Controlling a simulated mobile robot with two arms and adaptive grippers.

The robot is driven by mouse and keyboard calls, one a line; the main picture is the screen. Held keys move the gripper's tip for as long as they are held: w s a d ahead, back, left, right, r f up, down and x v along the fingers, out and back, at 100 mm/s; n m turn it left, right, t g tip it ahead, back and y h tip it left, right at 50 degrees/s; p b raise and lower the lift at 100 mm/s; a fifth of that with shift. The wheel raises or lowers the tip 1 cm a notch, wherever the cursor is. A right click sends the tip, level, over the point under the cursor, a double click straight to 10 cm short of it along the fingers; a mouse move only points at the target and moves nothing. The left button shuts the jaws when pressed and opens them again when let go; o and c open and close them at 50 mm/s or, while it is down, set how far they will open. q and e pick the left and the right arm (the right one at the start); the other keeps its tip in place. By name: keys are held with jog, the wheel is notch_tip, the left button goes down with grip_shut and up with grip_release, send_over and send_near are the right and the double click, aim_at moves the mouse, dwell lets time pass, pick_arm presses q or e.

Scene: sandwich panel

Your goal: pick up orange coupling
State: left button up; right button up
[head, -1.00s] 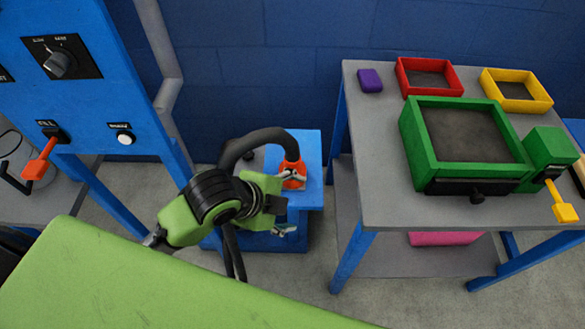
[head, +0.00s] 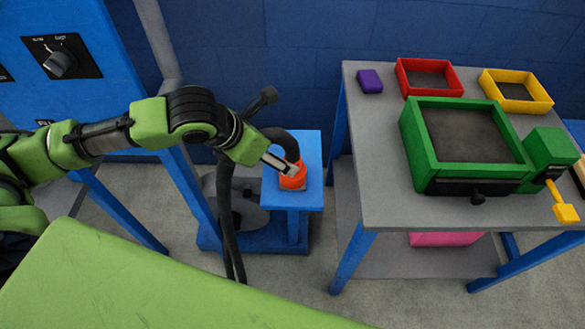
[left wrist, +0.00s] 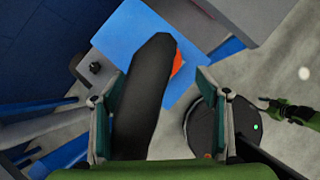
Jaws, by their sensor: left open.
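The orange coupling (head: 293,179) sits at the end of a thick black hose on a small blue stand (head: 311,160). My left gripper (head: 291,169) is over the coupling in the head view, its fingers partly covering it. In the left wrist view the left gripper (left wrist: 160,84) is open, with the black hose (left wrist: 146,95) showing between its fingers. Only a sliver of the coupling (left wrist: 178,62) shows there, beside the hose. I cannot tell whether the fingers touch it. A small green and dark part at the right edge of that view looks like my right gripper (left wrist: 272,104); its jaws are unclear.
A blue panel (head: 120,60) with a dial stands at the left. A grey table (head: 385,190) at the right holds a green tray (head: 415,150), a red tray (head: 402,78), a yellow tray (head: 490,85) and a purple block (head: 369,81). Open floor lies between stand and table.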

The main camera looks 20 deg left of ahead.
aim_at(298, 180)
pick_arm(q)
jog(key=x, duration=0.4)
jog(key=shift+w+d+f, duration=0.1)
jog(key=shift+w+f, duration=0.05)
jog(key=shift+f, duration=0.15)
jog(key=shift+s+d+x, duration=0.15)
jog(key=shift+x, duration=1.15)
jog(key=shift+s+d+x, duration=0.1)
jog(key=shift+d+x, duration=0.05)
jog(key=shift+x, duration=1.2)
jog(key=c, duration=1.3)
